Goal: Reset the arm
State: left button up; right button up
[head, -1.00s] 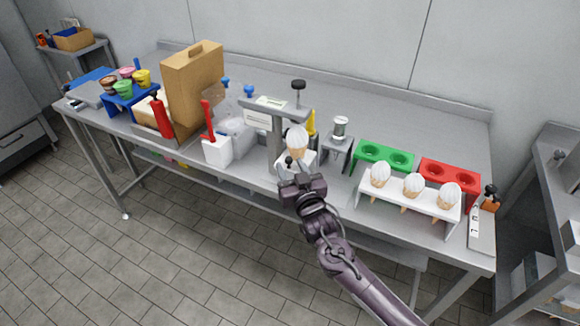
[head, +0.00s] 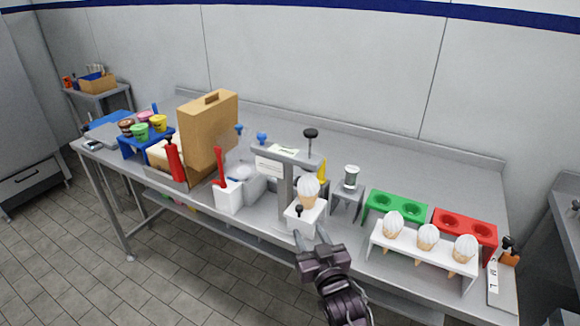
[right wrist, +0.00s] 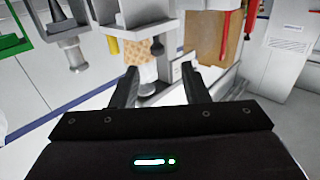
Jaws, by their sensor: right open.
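My right gripper (head: 312,240) is in the lower middle of the head view, in front of the table's front edge. In the right wrist view its two dark fingers (right wrist: 160,88) are apart with nothing between their tips. A cone with a white top (head: 308,190) stands in a white holder (head: 304,214) under the grey press-like stand (head: 285,180), just beyond the gripper. In the right wrist view the cone's tan waffle part (right wrist: 140,72) shows beyond the fingers, apart from them. My left gripper is in neither view.
On the table (head: 410,170), a white rack (head: 420,256) with three cones stands at the right, before green (head: 397,206) and red (head: 465,229) holders. A cardboard box (head: 208,135), red bottle (head: 174,162) and blue stand with cups (head: 148,143) are at the left.

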jog(key=s+d+f+g+h, duration=0.1)
jog(key=s+d+f+g, duration=0.15)
jog(key=s+g, duration=0.45)
jog(key=s+d+f+g+h, duration=0.15)
jog(key=s+d, duration=0.25)
jog(key=s, duration=0.7)
jog(key=s+d+f+g+h, duration=0.1)
jog(key=s+d+f+g, duration=0.2)
jog(key=s+g, duration=0.45)
jog(key=s+f, duration=0.2)
jog(key=f, duration=1.3)
jog(key=s+f, duration=0.2)
jog(key=f, duration=1.4)
jog(key=s+d+f, duration=0.1)
jog(key=s+f, duration=0.7)
jog(key=s, duration=0.1)
jog(key=s+d+f, duration=0.2)
jog(key=s+f, duration=0.7)
jog(key=shift+s+d+g, duration=0.25)
jog(key=shift+s+g, duration=0.05)
jog(key=shift+s, duration=0.05)
